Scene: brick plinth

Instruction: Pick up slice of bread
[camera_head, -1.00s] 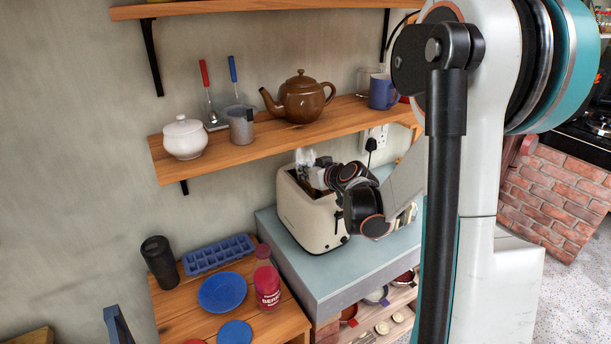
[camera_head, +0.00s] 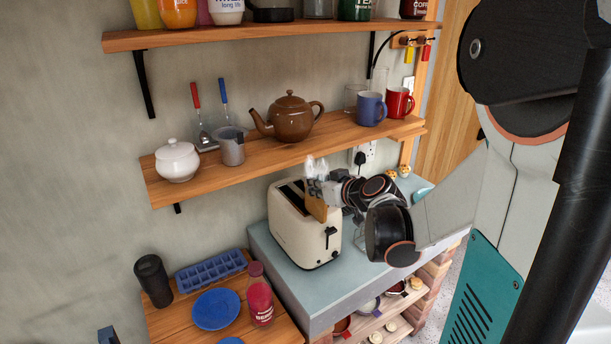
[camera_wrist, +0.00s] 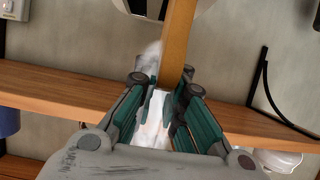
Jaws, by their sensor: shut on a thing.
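A brown slice of bread (camera_head: 316,206) hangs upright from my gripper (camera_head: 318,180), in front of the upper right part of the cream toaster (camera_head: 292,233). In the wrist view the slice shows edge-on as a tan strip (camera_wrist: 178,42) between the fingertips (camera_wrist: 166,82). My gripper is shut on it. The slice's lower part overlaps the toaster in the head view; I cannot tell whether they touch. The toaster's dark top slot shows beside the slice. White wisps show around the fingertips.
The toaster stands on a grey-blue counter (camera_head: 290,285). A wooden shelf (camera_head: 270,158) above holds a brown teapot (camera_head: 290,118), a white pot, a blue mug (camera_head: 370,108) and a red mug. A red bottle (camera_head: 260,298) and blue plate (camera_head: 215,309) stand lower left.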

